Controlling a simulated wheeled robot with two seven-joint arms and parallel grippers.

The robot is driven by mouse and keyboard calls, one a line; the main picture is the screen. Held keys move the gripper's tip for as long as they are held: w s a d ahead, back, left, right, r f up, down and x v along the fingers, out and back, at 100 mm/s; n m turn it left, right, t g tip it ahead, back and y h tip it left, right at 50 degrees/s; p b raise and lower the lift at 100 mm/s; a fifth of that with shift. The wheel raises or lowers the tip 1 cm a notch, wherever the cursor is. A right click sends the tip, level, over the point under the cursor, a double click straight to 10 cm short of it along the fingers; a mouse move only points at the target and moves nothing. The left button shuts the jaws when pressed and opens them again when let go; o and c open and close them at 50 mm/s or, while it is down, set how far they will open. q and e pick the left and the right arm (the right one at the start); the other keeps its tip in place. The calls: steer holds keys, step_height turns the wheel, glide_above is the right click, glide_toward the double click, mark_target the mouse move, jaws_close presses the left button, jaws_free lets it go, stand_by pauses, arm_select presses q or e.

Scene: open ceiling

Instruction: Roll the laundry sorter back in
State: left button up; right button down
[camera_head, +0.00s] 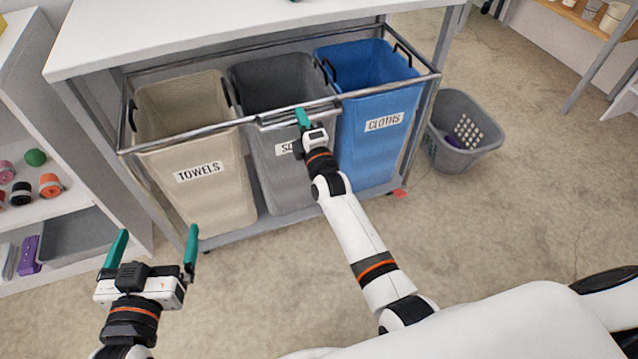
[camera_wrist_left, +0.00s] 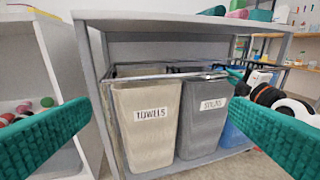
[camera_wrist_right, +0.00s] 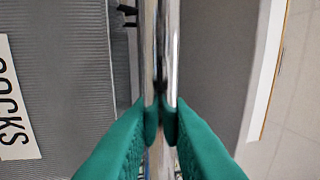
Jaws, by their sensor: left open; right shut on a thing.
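The laundry sorter (camera_head: 200,132) is a metal-railed frame holding a beige TOWELS bin (camera_head: 206,199), a grey bin (camera_head: 272,165) and a blue CLOTHS bin (camera_head: 370,150). Its front part sticks out from under a white table. The grey bin reads SOCKS in the left wrist view (camera_wrist_left: 203,125). My right gripper (camera_head: 303,118) is shut on the sorter's front rail at the grey bin; the chrome bar (camera_wrist_right: 160,60) runs between its fingers in the right wrist view. My left gripper (camera_head: 152,250) is open and empty, in front of and left of the TOWELS bin, apart from it.
The white table (camera_head: 200,30) overhangs the sorter's rear. A white shelf (camera_head: 75,210) with small rolls stands close on the left. A grey laundry basket (camera_head: 465,125) stands on the floor just right of the sorter. The floor in front is clear.

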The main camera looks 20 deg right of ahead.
arm_select(q)
step_height(320, 180, up, 9)
steer(key=d+t+h+b, duration=0.1)
steer(key=t+h+b, duration=0.1)
steer(key=t, duration=0.4)
steer(key=shift+s+t, duration=0.3)
steer(key=shift+s, duration=0.15)
arm_select(e)
steer(key=shift+w+a, duration=0.1)
steer(key=shift+w, duration=2.05)
arm_select(q)
steer(key=shift+d+r, duration=0.1)
